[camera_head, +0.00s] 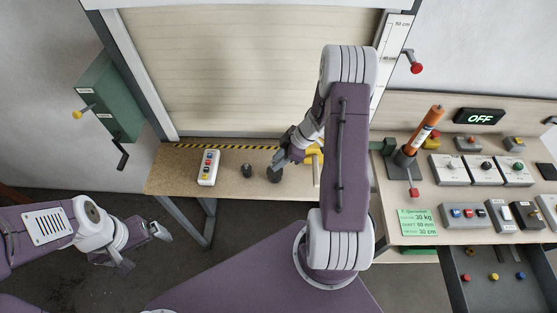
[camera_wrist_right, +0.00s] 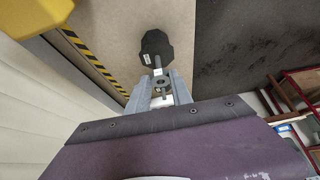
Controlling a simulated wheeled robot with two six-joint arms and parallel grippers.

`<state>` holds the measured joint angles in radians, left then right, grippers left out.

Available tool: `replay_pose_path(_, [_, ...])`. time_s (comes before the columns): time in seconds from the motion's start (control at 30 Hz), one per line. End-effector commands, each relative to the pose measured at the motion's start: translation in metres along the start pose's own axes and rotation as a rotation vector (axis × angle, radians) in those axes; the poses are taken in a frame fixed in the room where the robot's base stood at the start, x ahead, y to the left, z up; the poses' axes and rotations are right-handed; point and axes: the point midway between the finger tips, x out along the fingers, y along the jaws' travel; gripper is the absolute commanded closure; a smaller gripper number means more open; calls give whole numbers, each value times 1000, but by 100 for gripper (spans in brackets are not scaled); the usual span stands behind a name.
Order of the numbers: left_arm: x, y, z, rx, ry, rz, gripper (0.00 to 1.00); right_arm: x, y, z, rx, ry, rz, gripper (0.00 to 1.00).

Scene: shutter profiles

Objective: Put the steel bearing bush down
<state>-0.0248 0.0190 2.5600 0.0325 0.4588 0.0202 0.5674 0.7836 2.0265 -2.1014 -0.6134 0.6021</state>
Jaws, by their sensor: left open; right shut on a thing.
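My right gripper (camera_wrist_right: 160,92) is shut on a small grey ring-shaped part with a dark hole, the steel bearing bush (camera_wrist_right: 161,82), between its fingertips in the right wrist view. Just beyond the fingertips is a dark many-sided weight (camera_wrist_right: 157,48) with a metal stem; I cannot tell whether the bush touches the stem. In the head view my right gripper (camera_head: 282,159) is low over the wooden bench (camera_head: 228,185), at a dark weight (camera_head: 274,174); the bush is too small to make out there. My left gripper (camera_head: 143,248) is open and empty, left of and below the bench.
Another dark object (camera_head: 247,170) and a white button box (camera_head: 208,167) stand on the bench. A yellow part (camera_head: 315,153) is half hidden by my right arm. The shutter (camera_head: 240,70) rises behind. A control table with an orange cylinder (camera_head: 421,130) is at right.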

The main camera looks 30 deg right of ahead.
Motion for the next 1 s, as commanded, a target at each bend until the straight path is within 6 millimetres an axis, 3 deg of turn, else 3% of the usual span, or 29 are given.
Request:
replay_pose_path(0.5, [1,0,0,0,0,0,0,8,0,5,0,1,0,100])
replay_pose_path(0.53, [1,0,0,0,0,0,0,8,0,4,-1,1,0,65])
replay_pose_path(0.6, [1,0,0,0,0,0,0,8,0,4,-1,1,1,52])
replay_pose_path(0.87, [1,0,0,0,0,0,0,7,0,4,-1,1,1,52])
replay_pose_path(1.0, [-2,0,0,0,0,0,0,-5,1,-2,-2,0,4,52])
